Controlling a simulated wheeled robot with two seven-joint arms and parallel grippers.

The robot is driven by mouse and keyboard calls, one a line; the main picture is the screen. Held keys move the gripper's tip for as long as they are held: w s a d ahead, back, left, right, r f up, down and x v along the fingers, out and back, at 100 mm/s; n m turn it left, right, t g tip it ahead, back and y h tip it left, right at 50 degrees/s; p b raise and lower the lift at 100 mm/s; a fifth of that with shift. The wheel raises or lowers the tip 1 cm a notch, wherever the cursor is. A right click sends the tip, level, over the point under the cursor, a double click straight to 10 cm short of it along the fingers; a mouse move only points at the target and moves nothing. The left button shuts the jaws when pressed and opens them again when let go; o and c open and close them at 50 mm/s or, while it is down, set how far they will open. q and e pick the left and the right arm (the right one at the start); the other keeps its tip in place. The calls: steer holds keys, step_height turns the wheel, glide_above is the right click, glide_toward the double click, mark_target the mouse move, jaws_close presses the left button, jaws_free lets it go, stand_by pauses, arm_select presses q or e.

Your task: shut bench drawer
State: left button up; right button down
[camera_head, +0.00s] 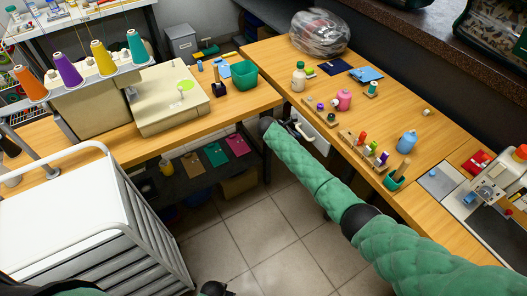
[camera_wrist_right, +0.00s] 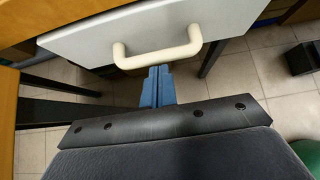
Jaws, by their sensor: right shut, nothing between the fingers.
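The bench drawer (camera_head: 316,126) is pale grey-white and shows under the edge of the right wooden bench, partly behind my right arm. Its front also fills the top of the right wrist view (camera_wrist_right: 85,42). A cream bar handle (camera_wrist_right: 157,52) is fixed to that front. My right gripper (camera_wrist_right: 158,72) has its blue fingers together and empty, just below the handle; I cannot tell whether they touch it. In the head view my right sleeve reaches to the drawer, and the fingers are not clear. A dark part at the bottom edge may be my left gripper (camera_head: 215,288); its fingers cannot be made out.
The right bench (camera_head: 270,60) carries bottles, thread spools and a bagged comforter (camera_head: 320,32). A white cart (camera_head: 60,215) stands at the left. A sewing machine (camera_head: 165,97) is on the left bench. The tiled floor (camera_head: 235,240) between is clear.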

steer(key=s+a+p, duration=0.1)
steer(key=a, duration=0.1)
steer(key=s+a+p, duration=0.2)
steer(key=shift+a, duration=0.15)
stand_by(0.5)
steer(key=shift+s+a, duration=0.1)
steer(key=b+v, duration=0.1)
steer(key=v, duration=0.6)
steer(key=shift+r+b, duration=0.2)
steer(key=shift+b, duration=0.15)
steer(key=shift+s+a, duration=0.15)
